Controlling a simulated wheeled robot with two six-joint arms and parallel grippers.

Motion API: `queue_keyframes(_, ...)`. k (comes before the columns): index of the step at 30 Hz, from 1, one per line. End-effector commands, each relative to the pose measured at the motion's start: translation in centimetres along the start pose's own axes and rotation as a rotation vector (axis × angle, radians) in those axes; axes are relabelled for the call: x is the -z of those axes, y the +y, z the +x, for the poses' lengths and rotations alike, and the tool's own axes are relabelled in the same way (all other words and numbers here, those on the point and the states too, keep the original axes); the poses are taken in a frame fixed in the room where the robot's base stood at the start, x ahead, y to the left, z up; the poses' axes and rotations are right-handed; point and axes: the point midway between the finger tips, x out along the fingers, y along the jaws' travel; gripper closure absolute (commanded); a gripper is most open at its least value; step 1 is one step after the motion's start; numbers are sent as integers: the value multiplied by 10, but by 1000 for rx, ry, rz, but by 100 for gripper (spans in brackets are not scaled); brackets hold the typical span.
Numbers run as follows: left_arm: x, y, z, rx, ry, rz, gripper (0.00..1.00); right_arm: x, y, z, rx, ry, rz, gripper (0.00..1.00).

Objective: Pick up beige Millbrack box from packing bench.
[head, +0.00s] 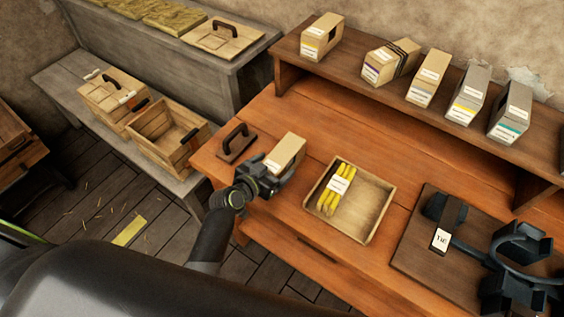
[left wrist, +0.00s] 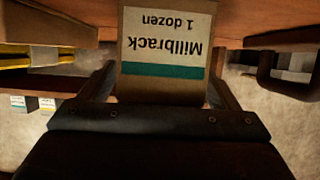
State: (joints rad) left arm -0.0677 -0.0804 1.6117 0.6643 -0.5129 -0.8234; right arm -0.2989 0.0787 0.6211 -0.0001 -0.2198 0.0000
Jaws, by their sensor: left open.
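The beige Millbrack box (head: 290,147) stands on the orange-brown packing bench (head: 318,122), left of a shallow wooden tray. In the left wrist view the box (left wrist: 166,88) shows a white label reading "Millbrack 1 dozen", upside down, over a teal stripe. My left gripper (head: 272,172) is open at the near end of the box. In the left wrist view its fingers (left wrist: 166,92) lie on either side of the box, with the box end between them. I cannot tell whether either finger touches the box. My right gripper is not in view.
The tray (head: 372,214) holds yellow items at its left. A dark handle on a plate (head: 236,143) sits left of the box. Several boxes, including a grey one (head: 468,94), stand on the raised shelf (head: 375,95). A dark fixture (head: 520,250) stands at right.

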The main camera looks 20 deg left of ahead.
Motion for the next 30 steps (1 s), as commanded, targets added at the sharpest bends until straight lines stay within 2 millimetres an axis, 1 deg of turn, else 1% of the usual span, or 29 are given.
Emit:
queue_keyframes(3, 1, 0, 10, -1, 0, -2, 16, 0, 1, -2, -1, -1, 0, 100)
queue_keyframes(6, 0, 0, 14, -1, 0, -2, 16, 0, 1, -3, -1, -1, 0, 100)
queue_keyframes(13, 0, 0, 15, 0, 0, -1, 16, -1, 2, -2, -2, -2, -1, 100)
queue_keyframes(14, 0, 0, 15, 0, 0, -1, 18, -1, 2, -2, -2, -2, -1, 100)
queue_keyframes(25, 0, 0, 14, 0, 0, -1, 66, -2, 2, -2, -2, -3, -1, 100)
queue_keyframes(30, 1, 0, 14, 0, 3, -1, 66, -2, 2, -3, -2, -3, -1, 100)
